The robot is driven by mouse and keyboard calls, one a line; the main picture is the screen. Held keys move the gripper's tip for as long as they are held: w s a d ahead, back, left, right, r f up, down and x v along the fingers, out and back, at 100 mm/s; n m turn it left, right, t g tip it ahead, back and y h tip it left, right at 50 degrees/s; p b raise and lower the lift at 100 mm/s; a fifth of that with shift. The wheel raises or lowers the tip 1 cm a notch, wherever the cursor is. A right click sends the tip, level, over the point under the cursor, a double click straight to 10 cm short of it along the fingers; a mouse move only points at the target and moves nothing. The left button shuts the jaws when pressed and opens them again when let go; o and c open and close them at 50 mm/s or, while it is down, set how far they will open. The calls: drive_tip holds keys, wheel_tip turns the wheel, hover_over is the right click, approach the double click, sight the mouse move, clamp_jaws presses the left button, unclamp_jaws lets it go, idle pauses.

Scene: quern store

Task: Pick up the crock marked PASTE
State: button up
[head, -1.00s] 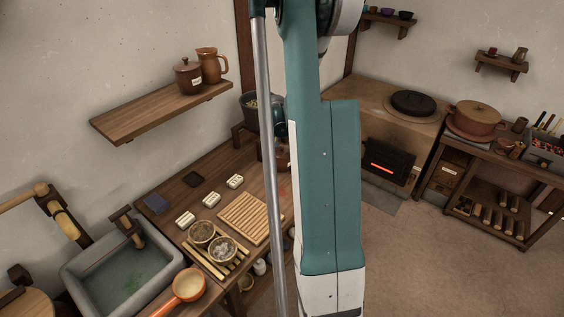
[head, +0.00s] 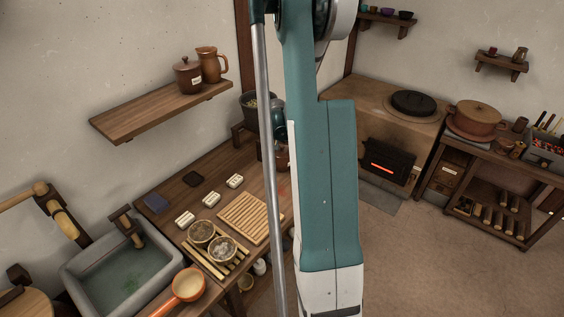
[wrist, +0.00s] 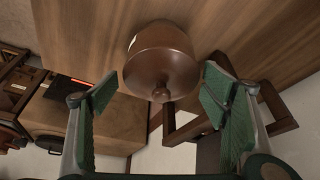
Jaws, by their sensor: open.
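A brown lidded crock (wrist: 162,60) with a round knob stands on the wooden table in the wrist view, where it appears upside down. In the head view this crock (head: 282,157) is mostly hidden behind my arm.
A dark wooden stand (wrist: 180,128) is close to the crock, by my right finger. An orange jug (head: 210,64) is on the wall shelf (head: 150,112). Slatted board (head: 243,218), bowls and small blocks lie on the table. The stove (head: 388,165) glows red.

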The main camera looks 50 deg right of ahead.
drive_tip(key=shift+b+x, duration=0.6)
drive_tip(key=shift+x, duration=2)
drive_tip(key=c, duration=1.4)
